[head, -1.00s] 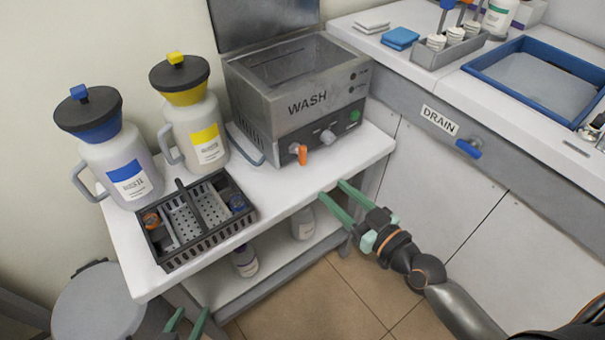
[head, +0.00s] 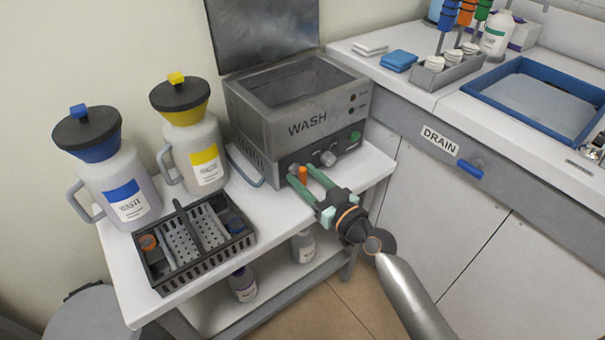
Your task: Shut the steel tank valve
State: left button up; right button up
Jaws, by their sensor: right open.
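The steel tank (head: 281,117), marked WASH, stands on the white cart with its lid raised. Its orange valve handle (head: 302,174) is low on the front and points downward. My right gripper (head: 301,172) is open, with one green finger on each side of the handle. I cannot tell whether either finger touches it. The fingers hide part of the valve and the tank's lower front. My left gripper is out of view.
A grey knob (head: 328,158) and a green button (head: 355,136) are right of the valve. A black basket (head: 205,257) and two jugs with blue (head: 122,186) and yellow (head: 203,149) labels stand left. The counter's blue DRAIN handle (head: 469,169) is at right.

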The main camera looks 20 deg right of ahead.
jog(key=shift+w+a, duration=0.25)
jog(key=shift+w, duration=0.3)
grip_shut()
